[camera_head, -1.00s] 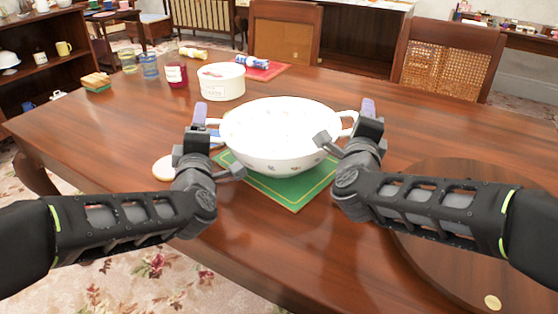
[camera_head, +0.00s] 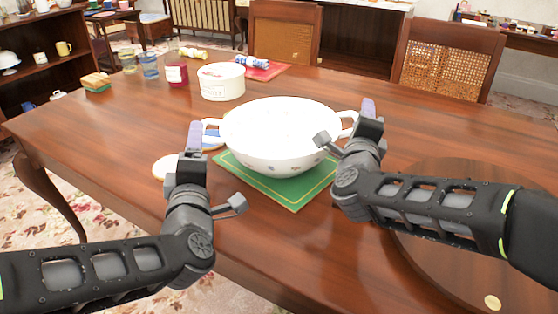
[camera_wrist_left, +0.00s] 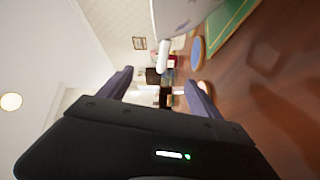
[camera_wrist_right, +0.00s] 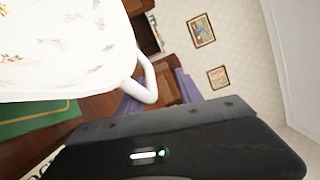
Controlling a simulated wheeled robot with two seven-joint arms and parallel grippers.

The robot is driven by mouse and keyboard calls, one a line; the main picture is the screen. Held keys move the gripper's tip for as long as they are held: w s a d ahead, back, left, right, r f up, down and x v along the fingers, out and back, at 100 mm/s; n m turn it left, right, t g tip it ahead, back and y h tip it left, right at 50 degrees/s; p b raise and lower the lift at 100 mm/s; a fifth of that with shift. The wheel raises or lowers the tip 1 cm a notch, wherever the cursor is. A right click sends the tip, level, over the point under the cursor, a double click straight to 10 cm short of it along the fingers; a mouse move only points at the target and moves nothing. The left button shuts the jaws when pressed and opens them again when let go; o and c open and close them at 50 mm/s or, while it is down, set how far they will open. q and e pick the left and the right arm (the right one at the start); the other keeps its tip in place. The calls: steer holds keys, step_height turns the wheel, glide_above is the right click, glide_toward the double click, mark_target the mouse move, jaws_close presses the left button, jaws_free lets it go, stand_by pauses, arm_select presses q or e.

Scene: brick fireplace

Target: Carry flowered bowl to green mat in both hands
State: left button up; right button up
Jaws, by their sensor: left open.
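The white flowered bowl (camera_head: 280,140) with two side handles stands upright on the green mat (camera_head: 295,192), whose front and left corners show. It also shows in the right wrist view (camera_wrist_right: 65,45) and at the top of the left wrist view (camera_wrist_left: 178,15). My left gripper (camera_head: 194,140) is open and empty, apart from the bowl's left handle, in front of it and to its left. My right gripper (camera_head: 366,112) is at the right handle (camera_wrist_right: 148,80). In the right wrist view its fingers are apart, with a gap between the handle and one finger.
A white round tin (camera_head: 221,82), a red jar (camera_head: 177,75) and glasses (camera_head: 149,66) stand at the back left. A pale disc (camera_head: 165,167) lies left of the mat. A round wooden board (camera_head: 470,230) lies at the right. Chairs (camera_head: 450,68) stand behind the table.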

steer(key=shift+g, duration=0.4)
step_height(320, 180, down, 4)
steer(key=shift+s+f, duration=0.1)
steer(key=shift+s, duration=0.05)
steer(key=shift+t, duration=0.3)
steer(key=s+r, duration=0.1)
steer(key=s, duration=0.1)
steer(key=s+a+r, duration=0.1)
steer(key=s, duration=0.1)
steer(key=s+a+r, duration=0.1)
steer(key=s, duration=0.1)
steer(key=shift+s, duration=0.25)
steer(key=shift+s+a+r, duration=0.1)
steer(key=shift+s+r, duration=0.35)
steer(key=shift+r, duration=0.05)
steer(key=s+d+b, duration=0.1)
steer(key=s+d, duration=0.1)
steer(key=d, duration=0.3)
steer(key=shift+d, duration=0.35)
steer(key=shift+s, duration=0.1)
